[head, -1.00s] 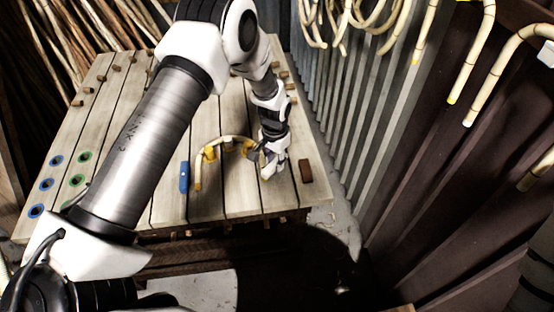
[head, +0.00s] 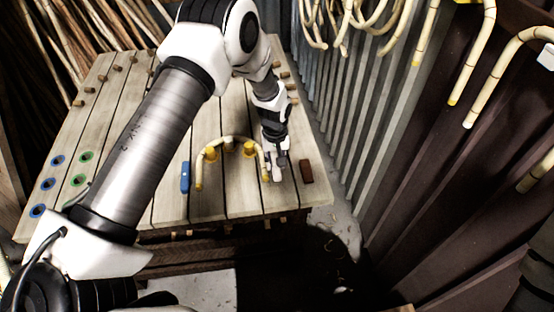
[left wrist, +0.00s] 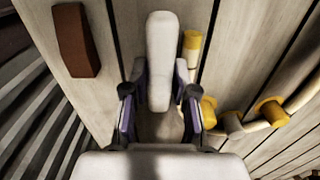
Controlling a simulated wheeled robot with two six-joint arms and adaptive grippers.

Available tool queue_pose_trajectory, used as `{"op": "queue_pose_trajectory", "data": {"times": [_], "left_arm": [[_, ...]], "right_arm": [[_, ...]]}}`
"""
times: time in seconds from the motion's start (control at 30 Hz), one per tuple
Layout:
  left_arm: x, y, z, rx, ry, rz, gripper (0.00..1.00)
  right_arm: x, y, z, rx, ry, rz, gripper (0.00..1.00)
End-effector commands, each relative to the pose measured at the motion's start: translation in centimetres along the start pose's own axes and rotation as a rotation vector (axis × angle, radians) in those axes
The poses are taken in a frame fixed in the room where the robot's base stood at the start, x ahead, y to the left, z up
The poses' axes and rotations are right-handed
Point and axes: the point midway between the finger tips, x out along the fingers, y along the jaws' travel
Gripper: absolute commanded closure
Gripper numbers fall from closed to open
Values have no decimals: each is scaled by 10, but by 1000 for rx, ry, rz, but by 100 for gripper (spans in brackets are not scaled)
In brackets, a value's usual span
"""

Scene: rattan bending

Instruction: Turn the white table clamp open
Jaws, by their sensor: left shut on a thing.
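The white table clamp (left wrist: 162,60) is a rounded white bar. It stands between the two purple-lined fingers of my left gripper (left wrist: 158,112) in the left wrist view, and the gripper is shut on it. In the head view my left gripper (head: 279,168) is low over the table's right part, and the clamp is hard to make out there. A bent rattan piece (head: 228,140) arches around yellow pegs (head: 248,149). Its yellow-tipped right end (left wrist: 192,42) lies just beside the clamp, with a gap between them. My right gripper is not in view.
A brown block (head: 306,171) lies right of my left gripper. A blue clamp (head: 185,177) stands at the rattan's left end. Blue and green rings (head: 84,157) are at the plank table's left. A corrugated wall (head: 330,110) runs close along the right side.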

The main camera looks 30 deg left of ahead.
Motion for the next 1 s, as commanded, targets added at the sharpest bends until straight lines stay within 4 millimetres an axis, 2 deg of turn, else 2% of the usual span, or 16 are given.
{"op": "queue_pose_trajectory", "data": {"times": [0.6,0.63,0.7,0.97,1.0], "left_arm": [[-1,1,-1,-50,2,2,100],[-1,1,-1,-50,2,2,66],[0,1,-1,-50,2,1,48],[0,0,0,-49,1,1,48],[-2,0,0,-48,1,1,48]], "right_arm": [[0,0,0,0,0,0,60],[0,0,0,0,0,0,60],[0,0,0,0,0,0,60],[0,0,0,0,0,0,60],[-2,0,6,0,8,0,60]]}}
